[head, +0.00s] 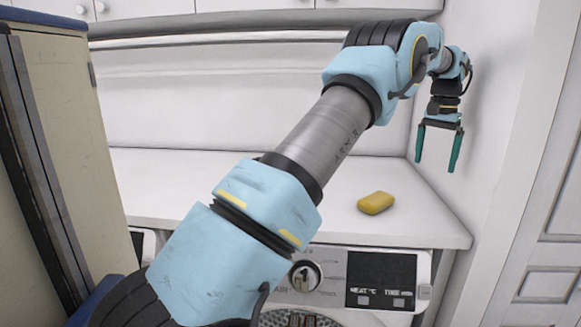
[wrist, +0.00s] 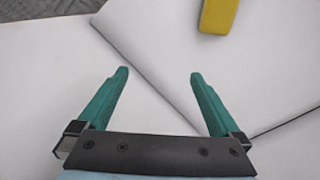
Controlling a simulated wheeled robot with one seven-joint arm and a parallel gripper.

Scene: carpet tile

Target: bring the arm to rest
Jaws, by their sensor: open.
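My arm reaches across the head view from lower left to upper right. My gripper (head: 436,164) hangs from its end with green fingers pointing down, near the right wall. It is open, with nothing between the fingers. In the wrist view my gripper (wrist: 157,76) shows its two fingers well apart over white surfaces. A yellow soap-like block (head: 376,203) lies on the white counter (head: 420,222), left of and below my gripper in the head view. The block also shows at the top of the wrist view (wrist: 218,14), beyond the fingertips and apart from them.
An appliance with a round dial (head: 306,276) and a display panel (head: 381,280) stands under the counter. A beige cabinet (head: 62,140) is at the left. White cupboards (head: 250,5) hang above. A white wall and panelled door (head: 548,240) are at the right. Most of the visible counter is bare.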

